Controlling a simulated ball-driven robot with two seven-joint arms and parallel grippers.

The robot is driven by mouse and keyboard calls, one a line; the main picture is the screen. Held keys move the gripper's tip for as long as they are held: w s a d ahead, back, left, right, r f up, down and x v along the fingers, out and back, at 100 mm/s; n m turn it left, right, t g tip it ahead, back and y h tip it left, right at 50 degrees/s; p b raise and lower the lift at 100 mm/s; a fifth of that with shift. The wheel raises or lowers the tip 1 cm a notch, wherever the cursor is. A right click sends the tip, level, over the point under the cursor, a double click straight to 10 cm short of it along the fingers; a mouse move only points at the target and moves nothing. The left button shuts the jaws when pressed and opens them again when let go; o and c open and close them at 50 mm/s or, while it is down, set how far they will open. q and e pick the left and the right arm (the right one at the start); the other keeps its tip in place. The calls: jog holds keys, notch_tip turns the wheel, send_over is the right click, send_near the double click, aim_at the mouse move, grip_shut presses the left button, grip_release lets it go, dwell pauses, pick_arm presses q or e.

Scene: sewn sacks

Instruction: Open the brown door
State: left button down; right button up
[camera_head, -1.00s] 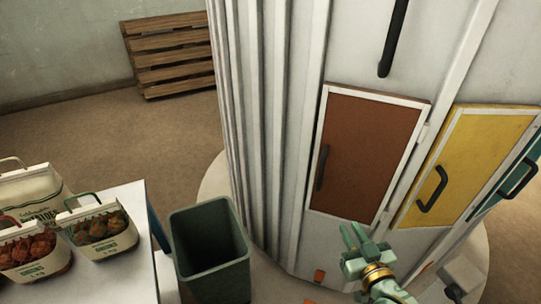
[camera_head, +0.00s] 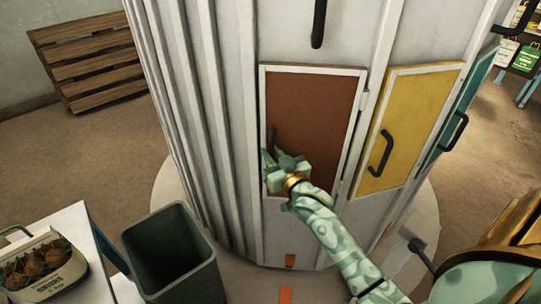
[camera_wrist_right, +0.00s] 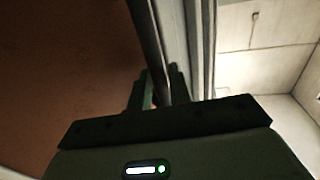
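The brown door (camera_head: 312,115) sits in a white frame on the large pale ribbed cabinet and looks closed. Its dark vertical handle (camera_head: 271,137) is on its left side. My right gripper (camera_head: 277,160) is at the lower part of this handle. In the right wrist view, the handle bar (camera_wrist_right: 148,40) runs down between the two fingers of my right gripper (camera_wrist_right: 160,88). The bar nearly fills the gap, but I cannot tell whether the fingers press on it. My left gripper is not in view.
A yellow door (camera_head: 408,125) and a teal door (camera_head: 457,110) are to the right. A wooden pallet (camera_head: 85,60) leans at the back left.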

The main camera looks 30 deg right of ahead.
jog(key=shift+w, duration=0.3)
grip_shut()
jog(key=shift+s, duration=0.1)
